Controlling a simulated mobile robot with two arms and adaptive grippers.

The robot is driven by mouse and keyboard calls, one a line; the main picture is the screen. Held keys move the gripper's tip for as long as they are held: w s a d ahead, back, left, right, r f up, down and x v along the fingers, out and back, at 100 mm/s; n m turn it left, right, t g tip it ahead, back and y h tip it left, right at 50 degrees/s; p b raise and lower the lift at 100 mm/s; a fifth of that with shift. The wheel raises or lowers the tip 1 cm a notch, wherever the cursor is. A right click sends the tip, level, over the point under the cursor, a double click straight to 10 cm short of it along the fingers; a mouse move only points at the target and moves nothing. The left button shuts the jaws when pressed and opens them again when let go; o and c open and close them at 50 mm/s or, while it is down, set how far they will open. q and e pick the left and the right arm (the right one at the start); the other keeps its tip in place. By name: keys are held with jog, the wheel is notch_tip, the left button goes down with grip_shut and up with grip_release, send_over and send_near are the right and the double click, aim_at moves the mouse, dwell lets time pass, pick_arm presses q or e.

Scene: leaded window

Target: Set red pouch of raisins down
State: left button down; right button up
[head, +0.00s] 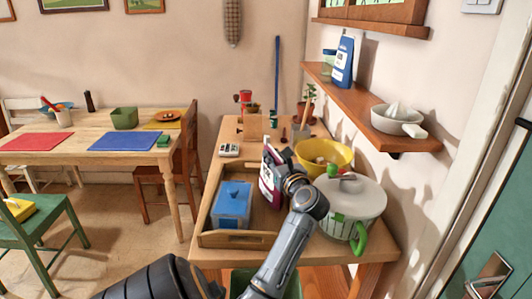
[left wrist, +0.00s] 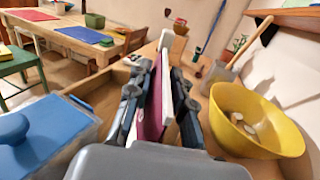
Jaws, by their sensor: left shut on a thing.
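The red pouch of raisins (head: 268,181) is dark red with a white label. It is upright between the fingers of my left gripper (head: 279,172), over the right side of the wooden tray (head: 238,241). In the left wrist view the pouch (left wrist: 154,112) shows edge-on, with my left gripper (left wrist: 160,85) shut on it from both sides. Whether its bottom touches the tray is hidden. My right gripper is not in view.
A blue-lidded box (head: 232,203) stands in the tray, left of the pouch. A yellow bowl (head: 340,158) and a white pot (head: 352,205) with green handle stand close on the right. A wall shelf (head: 352,105) juts out above right. A calculator-like device (head: 229,150) lies behind the tray.

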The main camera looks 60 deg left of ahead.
pick_arm(q)
jog(key=shift+f, duration=0.3)
jog(key=c, duration=1.2)
grip_release()
jog(key=shift+o, duration=0.2)
jog(key=shift+r, duration=0.1)
jog(key=shift+r, duration=0.25)
jog(key=s+d+b, duration=0.2)
jog(key=d, duration=0.9)
jog(key=shift+d, duration=0.4)
jog(key=shift+f, duration=0.1)
